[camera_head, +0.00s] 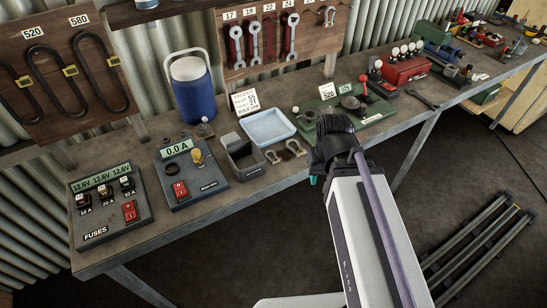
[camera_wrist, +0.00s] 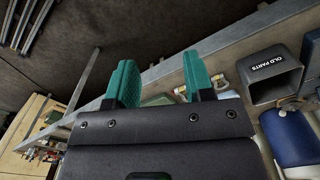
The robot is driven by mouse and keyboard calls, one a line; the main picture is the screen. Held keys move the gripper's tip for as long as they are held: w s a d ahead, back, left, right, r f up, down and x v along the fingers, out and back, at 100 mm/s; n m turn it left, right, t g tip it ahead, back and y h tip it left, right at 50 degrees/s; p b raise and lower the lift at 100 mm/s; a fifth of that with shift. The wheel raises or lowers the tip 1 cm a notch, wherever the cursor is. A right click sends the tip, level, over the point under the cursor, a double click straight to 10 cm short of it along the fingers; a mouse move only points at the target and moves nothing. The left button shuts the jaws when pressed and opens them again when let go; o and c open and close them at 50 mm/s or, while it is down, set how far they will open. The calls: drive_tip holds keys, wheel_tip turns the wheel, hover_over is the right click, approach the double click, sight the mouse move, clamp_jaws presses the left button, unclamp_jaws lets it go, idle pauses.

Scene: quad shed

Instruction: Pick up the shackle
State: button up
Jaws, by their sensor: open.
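Two small metal shackles lie on the workbench in front of the light blue tray in the head view. One shackle (camera_head: 273,157) is beside the dark open box and the other shackle (camera_head: 296,148) is just right of it. In the wrist view, one shackle (camera_wrist: 220,82) shows right of the right fingertip and the other is partly hidden by that finger. My gripper (camera_wrist: 161,75) has green fingers, spread apart and empty. In the head view my arm mostly hides them, right of the bench shackles at the bench's front edge.
The dark box (camera_wrist: 275,75) reads OLD PARTS. The blue tray (camera_head: 267,127), a blue jug (camera_head: 192,92) and a price card (camera_head: 245,101) stand behind the shackles. A green tool base (camera_head: 370,118) is to the right. Metal rails (camera_head: 475,245) lie on the floor.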

drive_tip(key=shift+o, duration=0.3)
drive_tip(key=o, duration=0.4)
drive_tip(key=shift+o, duration=0.2)
drive_tip(key=n+b, duration=0.2)
drive_tip(key=n, duration=0.3)
approach(277, 160)
wheel_tip(277, 160, down, 9)
drive_tip(key=b, duration=1)
drive_tip(key=shift+f+b, duration=0.1)
drive_tip(key=shift+b, duration=0.25)
drive_tip(key=shift+s+r, duration=0.1)
drive_tip(key=shift+r, duration=0.15)
drive_tip(key=shift+c, duration=0.2)
drive_tip(key=c, duration=0.9)
